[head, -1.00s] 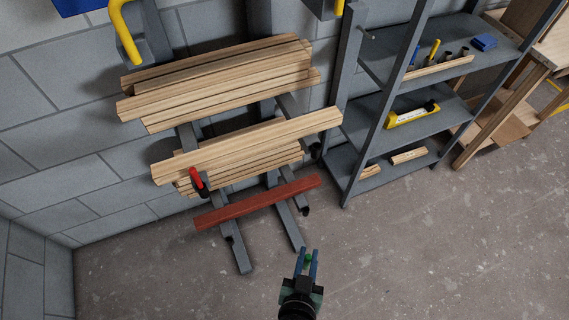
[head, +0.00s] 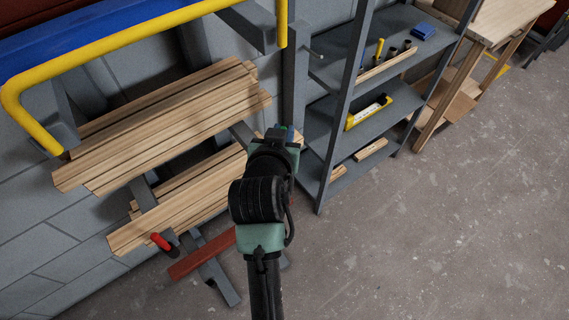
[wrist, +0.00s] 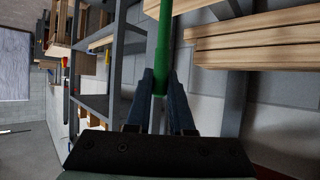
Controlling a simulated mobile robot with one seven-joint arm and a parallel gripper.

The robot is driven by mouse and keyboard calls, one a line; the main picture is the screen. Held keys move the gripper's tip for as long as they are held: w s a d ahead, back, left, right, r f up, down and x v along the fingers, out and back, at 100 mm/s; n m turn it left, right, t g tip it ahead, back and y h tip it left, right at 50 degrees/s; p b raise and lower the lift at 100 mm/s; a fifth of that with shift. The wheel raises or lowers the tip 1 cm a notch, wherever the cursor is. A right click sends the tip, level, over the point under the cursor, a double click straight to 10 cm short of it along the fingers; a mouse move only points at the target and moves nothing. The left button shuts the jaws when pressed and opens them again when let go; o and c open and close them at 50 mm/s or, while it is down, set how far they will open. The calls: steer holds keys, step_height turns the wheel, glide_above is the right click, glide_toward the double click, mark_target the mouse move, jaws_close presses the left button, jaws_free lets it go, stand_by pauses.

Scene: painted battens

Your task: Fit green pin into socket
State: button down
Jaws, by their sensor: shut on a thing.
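The green pin (wrist: 164,45) is a long slim rod between the two blue fingers of my gripper (wrist: 161,88) in the wrist view. It points away from the palm, up and out of that picture. In the head view my gripper (head: 282,133) is in front of the rack's right upright (head: 296,75), at the right end of the lower battens; only a bit of green shows there, and my wrist hides the rest. I cannot make out a socket in either view; whether the pin touches the rack cannot be told.
Pale battens (head: 165,125) lie in stacks on the rack arms, with a red batten (head: 203,254) below. A yellow rail (head: 150,38) crosses above. A grey shelf unit (head: 318,155) stands close on the right. The floor at right is clear.

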steer(key=f, duration=0.4)
steer(key=shift+s+f, duration=0.2)
steer(key=shift+f, duration=2.15)
steer(key=shift+f, duration=0.25)
steer(key=c, duration=0.8)
jaws_free()
steer(key=shift+r, duration=0.1)
steer(key=shift+r, duration=0.15)
steer(key=v, duration=1.2)
